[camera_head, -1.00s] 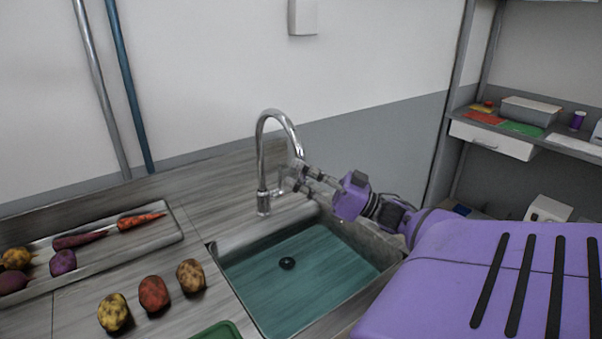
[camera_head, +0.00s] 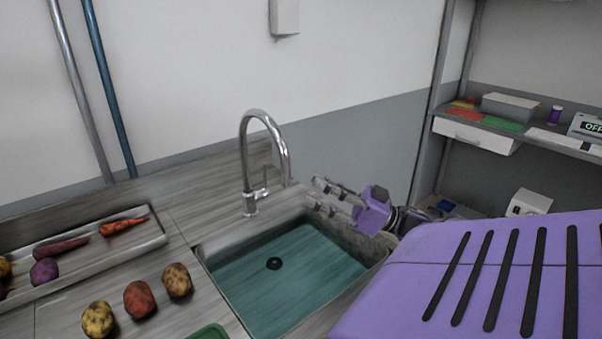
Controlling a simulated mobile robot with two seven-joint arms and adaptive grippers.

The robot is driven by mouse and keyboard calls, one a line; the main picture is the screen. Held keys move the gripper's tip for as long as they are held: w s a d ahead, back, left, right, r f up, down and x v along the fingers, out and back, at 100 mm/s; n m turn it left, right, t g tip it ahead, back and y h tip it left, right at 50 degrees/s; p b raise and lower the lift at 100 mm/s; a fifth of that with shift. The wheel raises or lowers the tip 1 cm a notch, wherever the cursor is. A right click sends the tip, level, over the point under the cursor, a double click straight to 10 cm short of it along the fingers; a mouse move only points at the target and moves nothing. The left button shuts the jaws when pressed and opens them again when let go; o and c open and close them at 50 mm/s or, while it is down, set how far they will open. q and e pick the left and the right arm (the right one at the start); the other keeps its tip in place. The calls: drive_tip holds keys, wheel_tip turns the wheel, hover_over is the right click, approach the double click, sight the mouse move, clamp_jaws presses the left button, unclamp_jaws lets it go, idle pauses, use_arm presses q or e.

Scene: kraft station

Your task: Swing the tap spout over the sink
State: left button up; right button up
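The chrome tap (camera_head: 245,160) stands upright at the back edge of the sink. Its curved spout (camera_head: 282,150) arches to the right, with its tip above the sink's back rim in the picture; I cannot tell whether the tip is over the basin. A small lever (camera_head: 266,178) shows beside the column. The sink (camera_head: 290,262) is a grey basin with a teal floor and a dark drain. My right gripper (camera_head: 312,192) is just right of the spout tip, fingers apart, empty and apart from the tap. My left gripper is not in view.
Several potatoes (camera_head: 138,299) lie on the counter left of the sink. A tray (camera_head: 152,232) of vegetables stands behind them. A green item (camera_head: 208,333) sits at the front edge. A shelf (camera_head: 520,132) with boxes stands at the right. The wall is close behind the tap.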

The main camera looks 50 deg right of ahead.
drive_tip(key=shift+v, duration=1.4)
